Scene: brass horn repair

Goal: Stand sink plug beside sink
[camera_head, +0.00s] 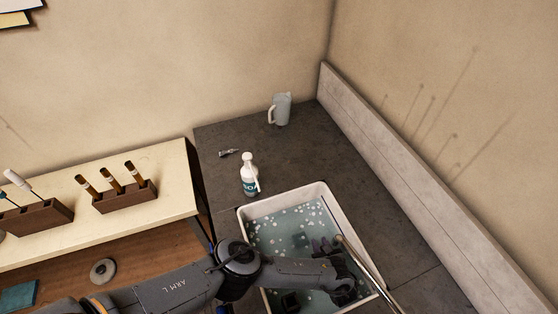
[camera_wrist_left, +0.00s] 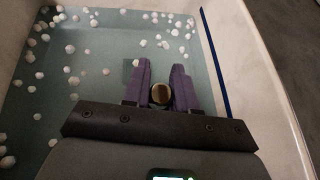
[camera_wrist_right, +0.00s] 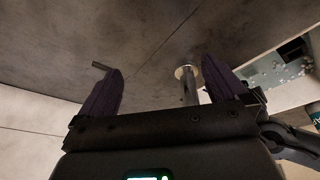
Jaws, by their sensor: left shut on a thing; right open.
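The white sink (camera_head: 332,203) is set in the dark counter and holds bluish water with white suds. My left gripper (camera_head: 322,244) reaches into the sink area. In the left wrist view the same gripper (camera_wrist_left: 160,88) is shut on a round brass-coloured thing (camera_wrist_left: 160,94), seen end-on between its purple fingers. It seems to be the sink plug; its lower part is hidden. I cannot tell its height above the water. My right gripper (camera_wrist_right: 165,85) is open and empty near the counter, and it is not seen in the head view.
A metal tap (camera_head: 368,262) reaches over the sink's right side. A soap bottle (camera_head: 249,180) stands behind the sink, a small metal item (camera_head: 228,153) and a grey jug (camera_head: 281,109) farther back. The dark counter (camera_head: 370,170) right of the sink is clear.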

